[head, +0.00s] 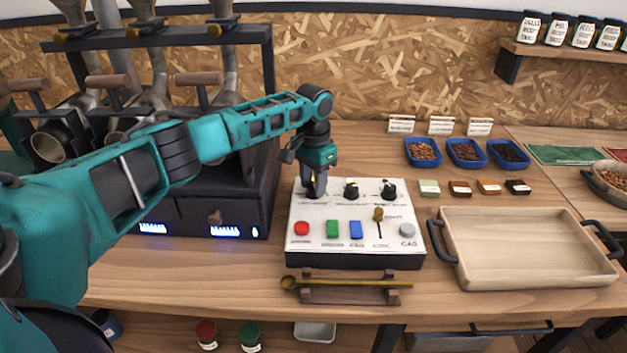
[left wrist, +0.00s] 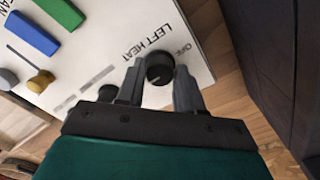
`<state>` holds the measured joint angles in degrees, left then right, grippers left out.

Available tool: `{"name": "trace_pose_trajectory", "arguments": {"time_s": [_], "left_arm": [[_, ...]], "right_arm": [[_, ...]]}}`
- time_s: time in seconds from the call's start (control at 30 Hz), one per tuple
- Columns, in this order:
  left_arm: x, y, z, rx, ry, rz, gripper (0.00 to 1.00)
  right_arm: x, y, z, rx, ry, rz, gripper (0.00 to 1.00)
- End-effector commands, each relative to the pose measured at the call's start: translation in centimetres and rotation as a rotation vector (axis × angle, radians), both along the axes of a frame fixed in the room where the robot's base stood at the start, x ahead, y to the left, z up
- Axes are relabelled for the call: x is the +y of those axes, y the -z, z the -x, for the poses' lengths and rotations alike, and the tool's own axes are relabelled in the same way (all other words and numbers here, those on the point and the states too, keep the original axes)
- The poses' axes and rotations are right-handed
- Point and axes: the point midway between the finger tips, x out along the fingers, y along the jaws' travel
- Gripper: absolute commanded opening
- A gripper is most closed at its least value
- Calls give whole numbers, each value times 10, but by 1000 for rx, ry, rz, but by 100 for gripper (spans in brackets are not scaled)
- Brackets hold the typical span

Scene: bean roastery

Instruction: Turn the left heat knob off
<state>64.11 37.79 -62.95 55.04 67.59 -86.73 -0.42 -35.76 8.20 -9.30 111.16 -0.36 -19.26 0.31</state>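The white control panel (head: 322,215) stands on the wooden counter with a row of black knobs along its back. My left gripper (head: 314,192) points down over the leftmost knob and mostly hides it in the head view. In the left wrist view, the round black left heat knob (left wrist: 159,67) sits between the fingertips of my left gripper (left wrist: 160,78), beside the printed words LEFT HEAT and OFF. The fingers are close against both sides of it, with no clear gap. The knob's pointer direction cannot be read. My right gripper is not in view.
The middle knob (head: 351,190) and right knob (head: 388,189) are close to my gripper's right. Buttons and a brass lever (head: 378,214) are in front. A brass scoop (head: 340,284) rests before the panel; a wooden tray (head: 530,281) stands right. The dark roaster (head: 224,190) stands left.

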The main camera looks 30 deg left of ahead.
Motion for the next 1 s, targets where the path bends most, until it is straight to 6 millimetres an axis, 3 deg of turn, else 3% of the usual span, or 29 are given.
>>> {"name": "trace_pose_trajectory", "arguments": {"time_s": [0.3, 0.67, 1.0], "left_arm": [[0, 0, 0, 0, 0, 0, 6], [-1, -2, 0, 0, -69, 2, 6], [-1, -1, 0, 1, -328, 3, 6]], "right_arm": [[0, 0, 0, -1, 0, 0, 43], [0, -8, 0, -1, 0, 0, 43], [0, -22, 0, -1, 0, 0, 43]]}}
